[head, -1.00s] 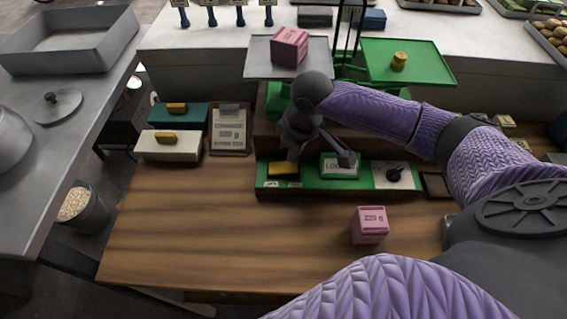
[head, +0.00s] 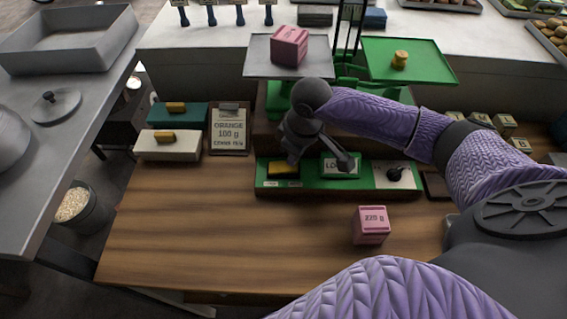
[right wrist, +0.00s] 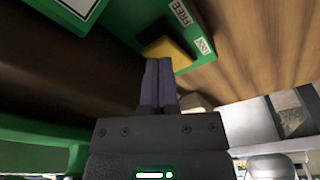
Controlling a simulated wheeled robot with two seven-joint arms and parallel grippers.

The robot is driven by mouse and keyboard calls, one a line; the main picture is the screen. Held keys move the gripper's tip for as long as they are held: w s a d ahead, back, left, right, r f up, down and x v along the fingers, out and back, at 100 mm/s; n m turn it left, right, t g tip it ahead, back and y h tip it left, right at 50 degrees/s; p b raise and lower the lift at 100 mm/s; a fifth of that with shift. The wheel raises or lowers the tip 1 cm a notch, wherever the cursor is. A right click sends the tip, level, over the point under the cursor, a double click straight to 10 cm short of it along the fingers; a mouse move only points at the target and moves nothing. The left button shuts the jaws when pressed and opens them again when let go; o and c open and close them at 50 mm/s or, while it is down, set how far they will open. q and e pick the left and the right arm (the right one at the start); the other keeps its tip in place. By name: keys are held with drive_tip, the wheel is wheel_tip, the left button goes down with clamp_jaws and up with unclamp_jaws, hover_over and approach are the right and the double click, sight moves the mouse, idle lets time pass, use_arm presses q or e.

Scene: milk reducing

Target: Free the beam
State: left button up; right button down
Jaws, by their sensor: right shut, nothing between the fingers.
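A balance scale stands at the back, with a grey pan (head: 262,66) on the left and a green pan (head: 425,68) on the right. A pink block (head: 289,46) is on the grey pan and a small yellow weight (head: 399,60) on the green pan. The green panel (head: 310,183) in front has a yellow button (head: 284,170), a white label plate and a black knob (head: 395,174). The button also shows in the right wrist view (right wrist: 170,50), near a FREE label. My right gripper (head: 292,158) is shut and empty, fingertips just by the button; contact is unclear. My left gripper is out of view.
A pink block marked 220 g (head: 370,225) sits on the wooden table (head: 200,230). A sign (head: 229,130) stands beside a teal box (head: 190,117) and a cream box (head: 165,148), each with a yellow block on top. The table's front left is clear.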

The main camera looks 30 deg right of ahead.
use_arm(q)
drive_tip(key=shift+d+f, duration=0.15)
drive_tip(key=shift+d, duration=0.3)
use_arm(e)
drive_tip(key=shift+f, duration=0.4)
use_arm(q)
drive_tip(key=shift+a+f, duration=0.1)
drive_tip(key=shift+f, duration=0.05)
use_arm(e)
drive_tip(key=shift+f, duration=0.35)
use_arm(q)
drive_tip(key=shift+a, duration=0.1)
use_arm(e)
drive_tip(key=shift+r, duration=0.45)
wheel_tip(320, 180, up, 6)
drive_tip(key=p, duration=0.8)
drive_tip(key=shift+r+p, duration=0.25)
drive_tip(key=shift+p, duration=0.05)
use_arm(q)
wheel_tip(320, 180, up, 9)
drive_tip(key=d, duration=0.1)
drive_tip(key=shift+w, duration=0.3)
use_arm(e)
drive_tip(key=shift+f, duration=0.15)
